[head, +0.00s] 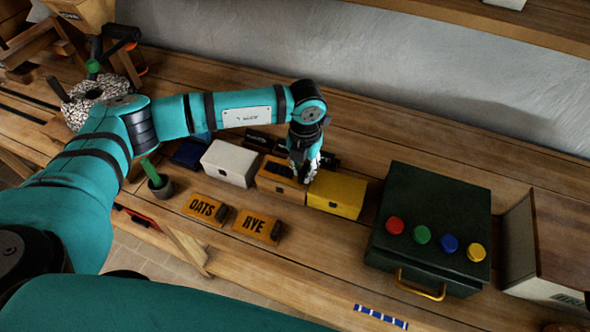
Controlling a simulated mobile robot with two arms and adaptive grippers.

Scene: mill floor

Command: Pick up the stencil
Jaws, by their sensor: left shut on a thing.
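My left gripper (302,172) reaches down between the brown box (278,193) and the yellow box (342,204), at the back of the bench. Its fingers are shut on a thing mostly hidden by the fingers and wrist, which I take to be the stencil. I cannot make out its shape, or whether it is clear of the boxes. Dark lettered plates (258,141) show behind the boxes, partly covered by my arm. My right gripper is not in view.
A white box (230,163) stands left of the brown one. Blocks marked OATS (202,208) and RYE (256,225) lie in front. A dark green case (437,205) with coloured knobs stands right.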

